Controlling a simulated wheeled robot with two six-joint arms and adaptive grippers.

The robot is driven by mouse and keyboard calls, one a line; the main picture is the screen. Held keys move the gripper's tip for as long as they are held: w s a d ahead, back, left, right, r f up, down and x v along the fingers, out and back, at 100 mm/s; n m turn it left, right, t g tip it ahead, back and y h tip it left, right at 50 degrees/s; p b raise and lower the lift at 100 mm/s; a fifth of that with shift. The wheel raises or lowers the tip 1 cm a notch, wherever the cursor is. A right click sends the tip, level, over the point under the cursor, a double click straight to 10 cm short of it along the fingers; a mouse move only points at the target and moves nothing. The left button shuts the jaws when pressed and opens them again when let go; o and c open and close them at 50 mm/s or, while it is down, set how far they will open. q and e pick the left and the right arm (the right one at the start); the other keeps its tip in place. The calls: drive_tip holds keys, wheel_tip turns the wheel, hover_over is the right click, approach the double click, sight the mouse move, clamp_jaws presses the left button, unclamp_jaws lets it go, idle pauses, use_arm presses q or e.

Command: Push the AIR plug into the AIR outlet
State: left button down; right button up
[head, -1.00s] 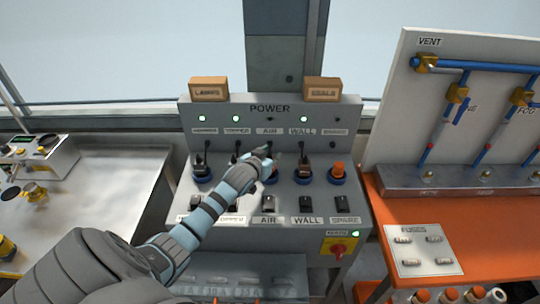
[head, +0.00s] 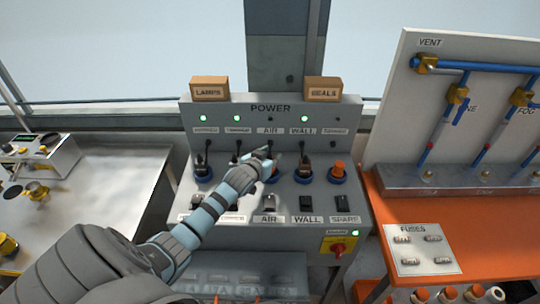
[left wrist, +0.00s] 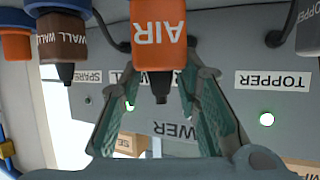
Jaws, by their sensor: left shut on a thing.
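The orange AIR plug (left wrist: 158,35), its label upside down, shows between the two fingers of my left gripper (left wrist: 163,72) in the left wrist view. The gripper is shut on it, and its black cord end points down in that picture. In the head view my left gripper (head: 266,157) is at the AIR column of the POWER panel and covers most of the plug. The blue ring of the AIR outlet (head: 272,177) shows partly just below the fingers. I cannot tell how deep the plug sits. My right gripper is not in view.
The brown WALL plug (left wrist: 62,45) stands close beside. In the head view the POWER panel (head: 225,108) has several green lamps, but the AIR lamp (head: 270,118) is dark. The AIR switch (head: 269,203) is below the outlet. An orange bench (head: 480,215) stands right.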

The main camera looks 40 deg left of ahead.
use_arm(q)
drive_tip(key=shift+f, duration=0.4)
idle(0.3)
drive_tip(key=c, duration=1.1)
unclamp_jaws()
drive_tip(key=shift+s, duration=0.1)
drive_tip(key=v, duration=1.2)
drive_tip(key=shift+d, duration=0.1)
